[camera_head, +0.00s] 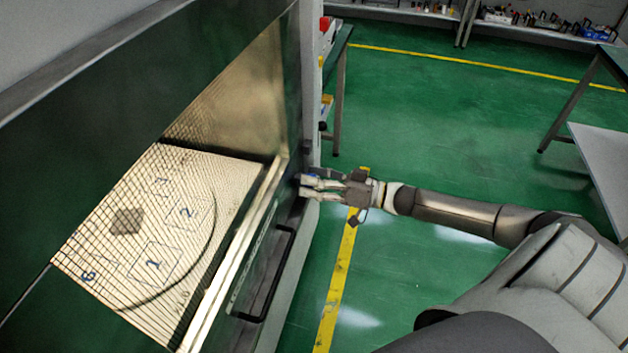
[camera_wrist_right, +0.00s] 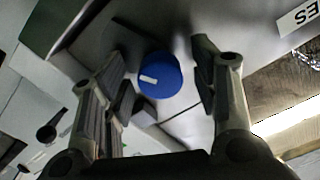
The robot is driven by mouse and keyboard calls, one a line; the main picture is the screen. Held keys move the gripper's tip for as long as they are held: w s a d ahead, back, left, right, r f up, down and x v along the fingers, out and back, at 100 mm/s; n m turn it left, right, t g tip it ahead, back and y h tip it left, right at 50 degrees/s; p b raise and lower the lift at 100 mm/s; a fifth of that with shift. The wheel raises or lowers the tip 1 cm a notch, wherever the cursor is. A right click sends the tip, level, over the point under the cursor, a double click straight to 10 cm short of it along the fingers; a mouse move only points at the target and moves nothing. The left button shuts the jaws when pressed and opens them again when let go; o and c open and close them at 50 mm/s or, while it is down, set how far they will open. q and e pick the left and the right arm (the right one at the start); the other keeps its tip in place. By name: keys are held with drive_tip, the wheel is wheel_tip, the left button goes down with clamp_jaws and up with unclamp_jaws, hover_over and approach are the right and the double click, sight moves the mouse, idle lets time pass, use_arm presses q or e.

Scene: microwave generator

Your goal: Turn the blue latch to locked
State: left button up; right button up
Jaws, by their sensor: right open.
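The blue latch (camera_wrist_right: 160,76) is a round knob with a white mark, on a grey panel in the right wrist view. In that view it sits between the two open fingers of my right gripper (camera_wrist_right: 168,88), with a gap to each finger. In the head view my right gripper (camera_head: 308,186) reaches in from the right to the front edge of the machine (camera_head: 290,215). The latch is mostly hidden there, with only a trace of blue by the fingertips. My left gripper is not in view.
The machine's chamber behind a mesh window holds a light floor plate (camera_head: 200,265) with numbered outlines. A black handle (camera_head: 272,280) is on the front below the latch. Tables stand at the right (camera_head: 600,165) and behind. The green floor (camera_head: 450,120) between is clear.

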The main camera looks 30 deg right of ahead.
drive_tip(key=c, duration=1.1)
drive_tip(key=shift+o, duration=0.2)
drive_tip(key=shift+n, duration=0.3)
drive_tip(key=n, duration=0.3)
drive_tip(key=shift+n, duration=0.3)
drive_tip(key=n, duration=0.4)
drive_tip(key=shift+n, duration=0.3)
drive_tip(key=n, duration=0.4)
drive_tip(key=shift+n, duration=0.3)
drive_tip(key=shift+n+b, duration=0.7)
drive_tip(key=shift+n, duration=1.5)
